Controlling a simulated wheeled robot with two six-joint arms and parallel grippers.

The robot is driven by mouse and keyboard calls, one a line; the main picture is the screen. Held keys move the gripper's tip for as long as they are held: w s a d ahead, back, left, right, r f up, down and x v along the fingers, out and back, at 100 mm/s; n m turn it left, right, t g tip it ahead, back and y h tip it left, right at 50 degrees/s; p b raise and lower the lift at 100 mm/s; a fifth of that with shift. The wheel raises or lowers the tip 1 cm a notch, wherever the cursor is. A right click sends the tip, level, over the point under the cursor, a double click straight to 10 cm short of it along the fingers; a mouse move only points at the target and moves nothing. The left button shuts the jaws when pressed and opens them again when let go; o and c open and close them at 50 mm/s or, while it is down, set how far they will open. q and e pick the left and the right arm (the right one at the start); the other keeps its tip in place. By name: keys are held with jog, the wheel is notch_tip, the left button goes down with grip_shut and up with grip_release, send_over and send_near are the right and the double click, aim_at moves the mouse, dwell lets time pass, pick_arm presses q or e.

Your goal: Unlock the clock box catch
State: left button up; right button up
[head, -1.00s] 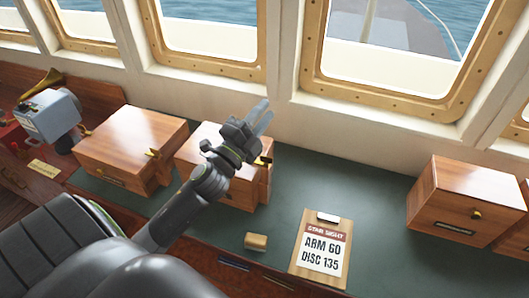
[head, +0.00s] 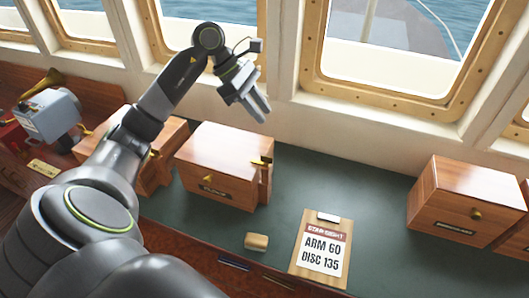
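A wooden box (head: 225,165) stands on the green counter left of centre, its lid down. Its dark front label (head: 216,193) is too small to read surely, so I cannot tell for certain that it is the clock box. A small brass piece (head: 208,178) is on its front, and a brass catch (head: 262,161) sticks out at its right end. My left gripper (head: 264,116) is above and behind the box's right end, fingers pointing down and right. The fingers look slightly apart and hold nothing. My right gripper is out of view.
Another wooden box (head: 118,122) stands to the left, partly hidden by my arm. A wooden box (head: 460,195) stands at right. A card on a clipboard (head: 321,250) reads "STAR SIGHT ARM 60 DISC 135". A small wooden block (head: 256,242) lies beside it. The counter between is clear.

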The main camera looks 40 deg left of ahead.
pick_arm(q)
jog(key=s+a+r+g+y, duration=0.1)
jog(key=a+y, duration=0.1)
jog(key=a, duration=0.3)
jog(key=b, duration=0.6)
send_near(262, 160)
jog(key=d, duration=0.2)
jog(key=x, duration=0.1)
jog(key=p+x, duration=0.1)
jog(key=x, duration=0.3)
jog(key=shift+w+d+f+p, duration=0.1)
jog(key=shift+w+f+p, duration=0.05)
jog(key=shift+w+p, duration=0.25)
jog(key=shift+d+f+y, duration=0.2)
jog(key=shift+f+y, duration=0.1)
jog(key=shift+f, duration=0.4)
grip_shut()
